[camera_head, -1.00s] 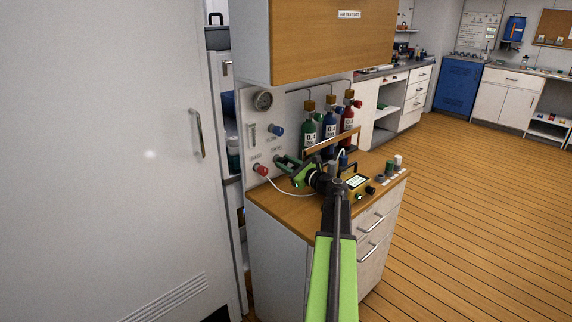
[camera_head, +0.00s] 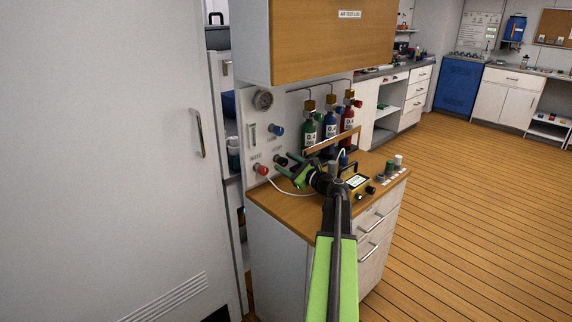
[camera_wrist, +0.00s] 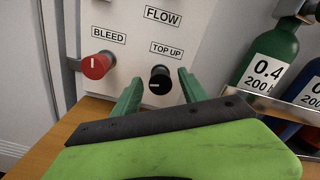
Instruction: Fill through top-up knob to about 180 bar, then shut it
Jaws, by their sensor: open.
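The black TOP UP knob (camera_wrist: 160,82) is on the white panel (camera_wrist: 125,60), under its label. Its white mark points to the left in the wrist view. In the head view the knob (camera_head: 281,161) shows just left of my gripper (camera_head: 293,171). My gripper's green fingers (camera_wrist: 158,79) are open, one to either side of the knob in the wrist picture, and seem apart from it. A round gauge (camera_head: 263,100) is at the panel's top; its needle is too small to read.
The red BLEED knob (camera_wrist: 97,65) sits left of TOP UP. A blue knob (camera_head: 278,130) is higher up. Green (camera_head: 309,134), blue (camera_head: 329,126) and red (camera_head: 347,120) bottles stand behind a wooden rail at right. A small display box (camera_head: 357,183) is on the worktop.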

